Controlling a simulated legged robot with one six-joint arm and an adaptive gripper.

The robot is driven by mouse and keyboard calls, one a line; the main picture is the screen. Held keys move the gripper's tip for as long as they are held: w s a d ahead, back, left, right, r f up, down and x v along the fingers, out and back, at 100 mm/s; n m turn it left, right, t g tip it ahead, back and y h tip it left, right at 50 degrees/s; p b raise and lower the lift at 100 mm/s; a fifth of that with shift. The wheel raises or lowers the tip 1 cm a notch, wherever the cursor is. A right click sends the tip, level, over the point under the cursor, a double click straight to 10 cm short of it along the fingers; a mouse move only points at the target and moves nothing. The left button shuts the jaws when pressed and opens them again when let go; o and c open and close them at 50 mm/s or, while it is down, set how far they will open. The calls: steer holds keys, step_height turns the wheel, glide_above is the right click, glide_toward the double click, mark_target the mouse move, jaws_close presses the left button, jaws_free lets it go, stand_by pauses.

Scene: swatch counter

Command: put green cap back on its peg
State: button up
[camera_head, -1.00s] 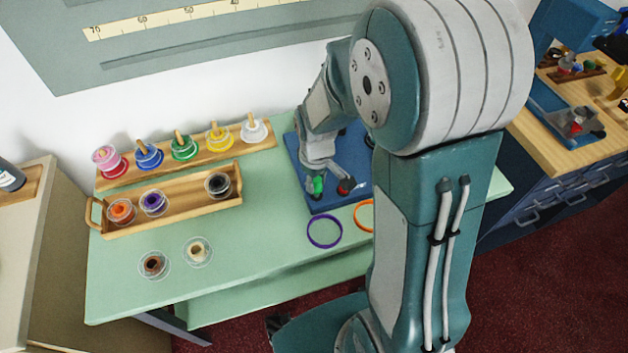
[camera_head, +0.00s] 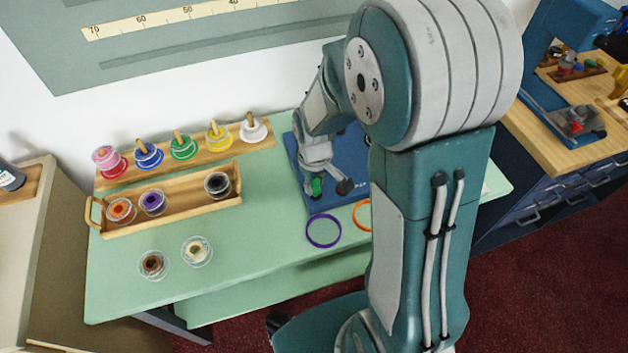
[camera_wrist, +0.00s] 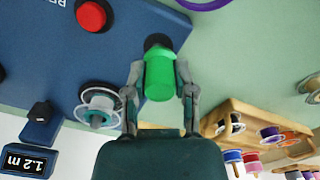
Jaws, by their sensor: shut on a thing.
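My gripper (camera_wrist: 160,85) is shut on the green cap (camera_wrist: 160,75), a small bright green cylinder held between the two fingers. In the head view the green cap (camera_head: 317,187) is just above the blue board (camera_head: 297,165), near its front left edge. A round dark thing (camera_wrist: 157,42) shows just beyond the cap in the wrist view; I cannot tell what it is or whether they touch. The pegs of the wooden rack (camera_head: 122,180) hold spools: red, blue, green (camera_head: 184,151), yellow and white. The red one has a pink top (camera_head: 104,155); the others show bare wooden peg tips.
A red button (camera_wrist: 91,15) and a pale spool (camera_wrist: 98,105) are on the blue board. A wooden tray (camera_head: 175,219) holds orange, purple and black spools. Two loose spools lie in front. A purple ring (camera_head: 324,231) and an orange ring (camera_head: 363,215) lie near the board.

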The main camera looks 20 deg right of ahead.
steer(key=shift+f, duration=0.55)
steer(key=shift+f, duration=0.25)
steer(key=o, duration=0.8)
steer(key=shift+r, duration=3.55)
